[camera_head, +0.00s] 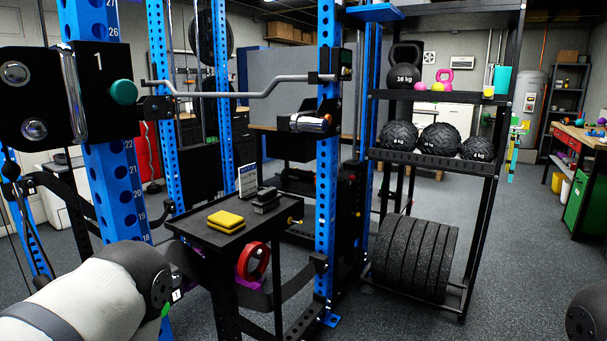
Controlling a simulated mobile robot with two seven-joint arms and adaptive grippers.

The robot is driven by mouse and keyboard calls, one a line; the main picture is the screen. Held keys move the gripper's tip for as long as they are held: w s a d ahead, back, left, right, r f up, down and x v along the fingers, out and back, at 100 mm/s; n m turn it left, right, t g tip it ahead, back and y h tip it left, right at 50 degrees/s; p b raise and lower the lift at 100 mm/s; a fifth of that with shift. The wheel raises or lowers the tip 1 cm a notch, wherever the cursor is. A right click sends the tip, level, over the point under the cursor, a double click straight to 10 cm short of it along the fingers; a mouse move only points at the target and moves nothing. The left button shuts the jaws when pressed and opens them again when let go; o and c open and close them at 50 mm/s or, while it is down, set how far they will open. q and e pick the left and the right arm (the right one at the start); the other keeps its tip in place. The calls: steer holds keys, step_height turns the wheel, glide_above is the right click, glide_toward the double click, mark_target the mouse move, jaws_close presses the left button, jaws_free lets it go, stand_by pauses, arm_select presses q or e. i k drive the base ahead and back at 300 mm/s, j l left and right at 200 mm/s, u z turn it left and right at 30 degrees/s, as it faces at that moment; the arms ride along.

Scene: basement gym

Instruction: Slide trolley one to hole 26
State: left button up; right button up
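Trolley one (103,88) is a black block marked "1" on the near blue upright (117,190) at the left. A green knob (124,92) sticks out on its right side. Two round silver rollers or bolts show on its left plate, with a shiny metal bar beside them. Hole numbers 27 and 26 show on the upright just above the trolley; 22 down to 18 show below it. The trolley hides the numbers between. My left arm (75,300) comes in at the lower left, below the trolley and apart from it. Neither gripper is in view.
A grey bent bar (240,92) spans right of the trolley towards another blue upright (328,180). A black stand (215,245) with yellow blocks (226,220) stands right of my arm. A rack with weights and balls (440,155) is farther right. Open floor lies at the right.

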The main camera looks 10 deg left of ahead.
mark_target(55, 97)
steer(key=u, duration=1.5)
